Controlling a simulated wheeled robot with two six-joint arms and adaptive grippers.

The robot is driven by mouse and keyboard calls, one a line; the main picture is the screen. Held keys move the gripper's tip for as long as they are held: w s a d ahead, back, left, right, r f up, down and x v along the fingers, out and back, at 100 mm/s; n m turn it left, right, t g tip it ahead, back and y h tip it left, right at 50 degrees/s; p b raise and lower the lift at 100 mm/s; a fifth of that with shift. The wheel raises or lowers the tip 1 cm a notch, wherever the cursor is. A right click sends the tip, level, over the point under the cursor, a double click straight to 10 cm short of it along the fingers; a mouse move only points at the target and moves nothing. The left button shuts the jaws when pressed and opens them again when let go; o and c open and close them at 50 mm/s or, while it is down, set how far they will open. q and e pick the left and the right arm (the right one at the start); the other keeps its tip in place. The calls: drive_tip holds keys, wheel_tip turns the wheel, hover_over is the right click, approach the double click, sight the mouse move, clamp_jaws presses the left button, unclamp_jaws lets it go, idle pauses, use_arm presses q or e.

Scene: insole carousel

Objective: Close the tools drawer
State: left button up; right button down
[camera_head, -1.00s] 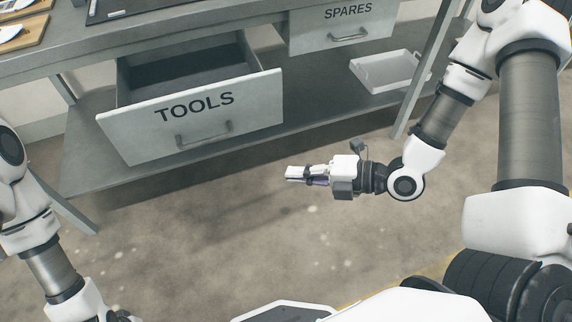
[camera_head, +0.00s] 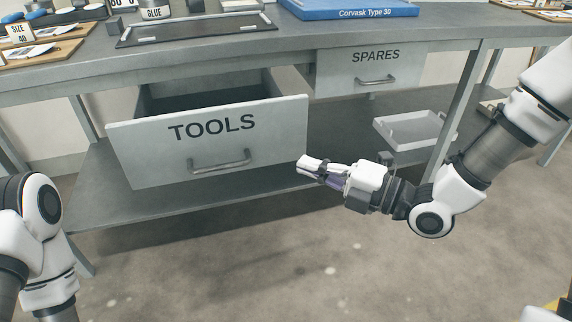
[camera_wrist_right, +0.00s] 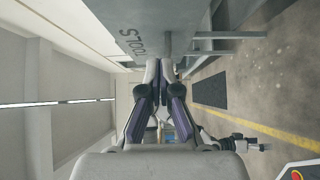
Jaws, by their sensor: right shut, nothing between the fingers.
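The tools drawer (camera_head: 207,146), with a grey front lettered TOOLS and a bar handle (camera_head: 219,163), stands pulled out under the bench, and its dark inside shows behind the front. My right gripper (camera_head: 308,164) is shut and empty, at the right edge of the drawer front in the head view; I cannot tell whether it touches. In the right wrist view, the drawer front (camera_wrist_right: 125,20) is above the closed fingers (camera_wrist_right: 165,75). My left arm shows at the left edge of the head view, but its gripper is out of the picture.
The spares drawer (camera_head: 370,73) is at the right under the bench top. A white tray (camera_head: 412,131) lies on the lower shelf (camera_head: 110,200). A bench leg (camera_head: 462,105) stands behind my right arm. The floor in front is clear.

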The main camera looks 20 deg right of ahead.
sight(269, 140)
drive_tip(key=w+a, duration=0.1)
drive_tip(key=w, duration=0.1)
drive_tip(key=w+a, duration=0.1)
drive_tip(key=w, duration=0.1)
drive_tip(key=w+a+b, duration=0.1)
drive_tip(key=w, duration=0.1)
drive_tip(key=shift+r, duration=0.1)
use_arm(q)
drive_tip(key=shift+w+f, duration=0.1)
drive_tip(key=shift+f, duration=0.55)
use_arm(e)
drive_tip(key=shift+w, duration=0.45)
